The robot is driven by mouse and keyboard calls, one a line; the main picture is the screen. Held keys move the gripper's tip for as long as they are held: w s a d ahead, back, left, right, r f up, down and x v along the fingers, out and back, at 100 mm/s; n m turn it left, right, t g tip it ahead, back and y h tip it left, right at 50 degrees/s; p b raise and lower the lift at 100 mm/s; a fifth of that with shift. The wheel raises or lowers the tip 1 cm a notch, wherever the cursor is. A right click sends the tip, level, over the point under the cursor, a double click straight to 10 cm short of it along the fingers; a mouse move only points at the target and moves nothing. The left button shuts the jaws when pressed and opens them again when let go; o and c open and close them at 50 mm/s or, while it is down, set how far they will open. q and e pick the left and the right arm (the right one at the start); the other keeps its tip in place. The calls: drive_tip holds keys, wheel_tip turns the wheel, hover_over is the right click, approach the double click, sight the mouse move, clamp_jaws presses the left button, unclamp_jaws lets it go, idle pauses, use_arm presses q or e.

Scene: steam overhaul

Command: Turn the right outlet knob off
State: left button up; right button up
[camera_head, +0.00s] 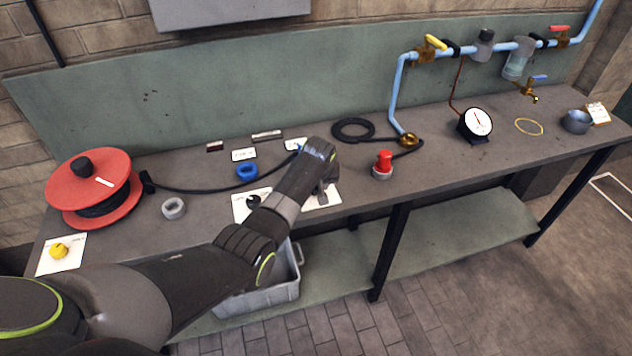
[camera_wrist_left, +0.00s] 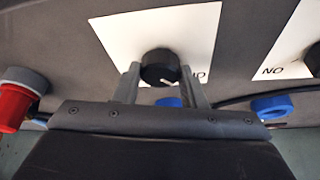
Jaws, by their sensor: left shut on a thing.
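Two black outlet knobs sit on white cards on the workbench. The right knob (camera_wrist_left: 160,66) is between the fingers of my left gripper (camera_wrist_left: 161,88), which is shut on it. A short white mark shows on the knob's near side, and upside-down lettering on its card (camera_wrist_left: 125,35) is partly covered by a finger. In the head view my left gripper (camera_head: 325,190) reaches down over the right card (camera_head: 322,202) and hides the knob. The left knob (camera_head: 254,201) is free on its own card. My right gripper is not in view.
A red-topped plug (camera_head: 384,163) stands to the right of the gripper. A blue ring (camera_head: 247,171), grey ring (camera_head: 174,208) and red cable reel (camera_head: 92,187) lie to the left. Pipes with valves (camera_head: 437,48) run at the back right. A grey bin (camera_head: 262,298) sits below.

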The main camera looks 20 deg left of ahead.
use_arm(q)
drive_tip(key=shift+n, duration=0.4)
drive_tip(key=o, duration=1)
drive_tip(key=shift+r, duration=0.1)
drive_tip(key=shift+s+d+r, duration=0.1)
drive_tip(key=shift+s+r, duration=0.1)
drive_tip(key=shift+r, duration=0.25)
drive_tip(key=b+v, duration=0.1)
drive_tip(key=v, duration=1.5)
drive_tip(key=shift+d+r, duration=0.15)
